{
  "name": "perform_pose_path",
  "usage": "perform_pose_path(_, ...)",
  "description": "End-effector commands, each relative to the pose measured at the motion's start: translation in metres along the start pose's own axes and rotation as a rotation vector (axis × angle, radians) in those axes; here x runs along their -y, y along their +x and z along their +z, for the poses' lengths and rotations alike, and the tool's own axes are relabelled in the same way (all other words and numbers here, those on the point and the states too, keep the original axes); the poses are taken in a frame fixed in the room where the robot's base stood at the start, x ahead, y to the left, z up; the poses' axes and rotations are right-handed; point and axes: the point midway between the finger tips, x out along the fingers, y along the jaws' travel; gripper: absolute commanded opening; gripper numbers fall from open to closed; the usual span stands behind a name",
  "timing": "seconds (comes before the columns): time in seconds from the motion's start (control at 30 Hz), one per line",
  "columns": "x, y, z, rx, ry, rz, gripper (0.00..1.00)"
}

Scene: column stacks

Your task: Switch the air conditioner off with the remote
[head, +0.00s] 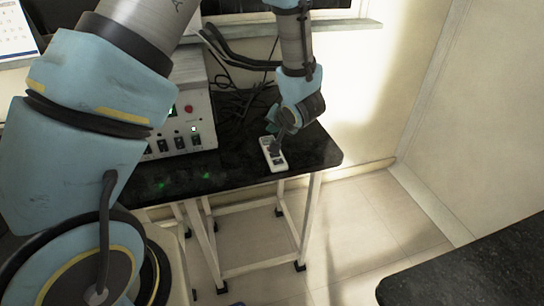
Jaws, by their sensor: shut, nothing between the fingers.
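The remote (279,164), a small white handset with dark buttons, lies on the black table near its front edge. My gripper (277,143) is shut and points down at the remote's upper part. Its fingertips are at or just above the remote's face; I cannot tell whether they touch it. Part of the remote's far end is hidden by the gripper. No air conditioner shows in this view.
The remote's black-topped table (240,178) has white legs. A box with switches and lights (195,112) stands left of the remote, with dark cables (238,90) behind. Another dark tabletop (480,275) is at lower right. Floor between is clear.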

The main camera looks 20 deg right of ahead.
Motion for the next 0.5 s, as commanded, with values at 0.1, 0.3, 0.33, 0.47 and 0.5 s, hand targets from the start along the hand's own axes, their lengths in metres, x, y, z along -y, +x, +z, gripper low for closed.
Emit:
perform_pose_path(0.1,-0.011,0.015,0.011,-0.001,-0.001,0.000,0.00)
perform_pose_path(0.3,-0.019,0.026,0.019,0.000,0.001,0.000,0.00)
perform_pose_path(0.33,-0.020,0.028,0.020,0.000,0.001,0.000,0.00)
perform_pose_path(0.47,-0.022,0.030,0.021,0.000,0.000,0.000,0.00)
perform_pose_path(0.5,-0.022,0.030,0.021,0.000,0.000,0.000,0.00)
